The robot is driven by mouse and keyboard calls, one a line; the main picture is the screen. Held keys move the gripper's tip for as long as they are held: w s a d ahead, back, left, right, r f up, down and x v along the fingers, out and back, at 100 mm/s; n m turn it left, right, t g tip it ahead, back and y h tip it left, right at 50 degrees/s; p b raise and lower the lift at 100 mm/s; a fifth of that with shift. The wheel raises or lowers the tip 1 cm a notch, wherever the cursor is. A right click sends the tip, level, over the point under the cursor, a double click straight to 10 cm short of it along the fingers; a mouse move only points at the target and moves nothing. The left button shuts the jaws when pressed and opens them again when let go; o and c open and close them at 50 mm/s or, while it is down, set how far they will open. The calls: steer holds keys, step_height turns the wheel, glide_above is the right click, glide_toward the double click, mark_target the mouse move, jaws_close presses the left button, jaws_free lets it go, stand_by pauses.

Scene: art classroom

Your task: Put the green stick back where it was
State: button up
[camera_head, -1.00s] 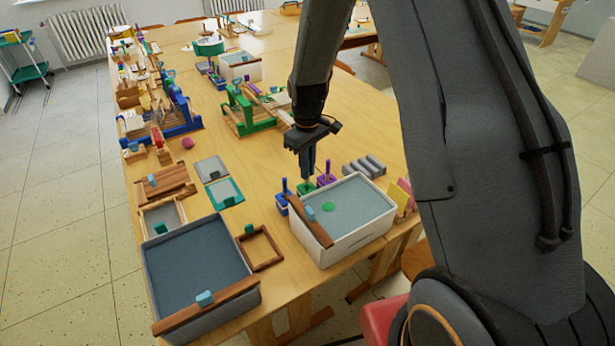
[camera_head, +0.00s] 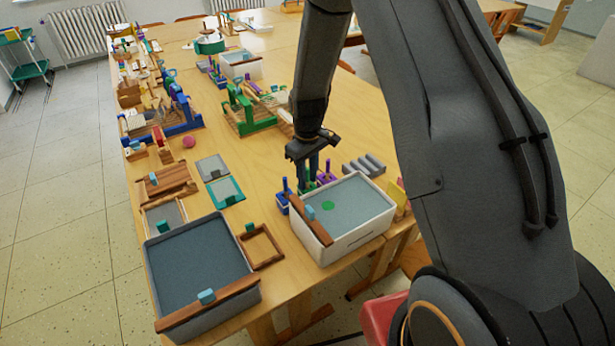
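My gripper (camera_head: 314,168) points straight down over a row of small holders behind the white tub. Its dark fingers reach down to the green holder (camera_head: 309,187). A blue holder with an upright blue stick (camera_head: 285,186) stands to its left. A purple holder with an upright purple stick (camera_head: 327,167) stands to its right. I cannot make out the green stick; the fingers cover the space above the green holder. Whether the fingers are shut on anything is too small to tell.
The white tub (camera_head: 352,241) of water with a green spot stands just in front of the holders. A grey ridged block (camera_head: 364,166) lies to the right. A large grey tub (camera_head: 165,312), a wooden frame (camera_head: 260,246) and a green weaving frame (camera_head: 250,121) stand on the crowded table.

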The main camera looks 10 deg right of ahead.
steer(key=shift+r, duration=0.1)
step_height(320, 180, up, 12)
steer(key=b, duration=0.3)
steer(key=s+d+r+m, duration=0.1)
steer(key=s+m, duration=0.2)
steer(key=s, duration=0.7)
steer(key=s+d+r+m+t, duration=0.1)
steer(key=s+m, duration=0.2)
steer(key=s, duration=0.8)
steer(key=shift+s+d+r+b, duration=0.3)
steer(key=shift+d+r, duration=0.1)
steer(key=shift+o, duration=0.4)
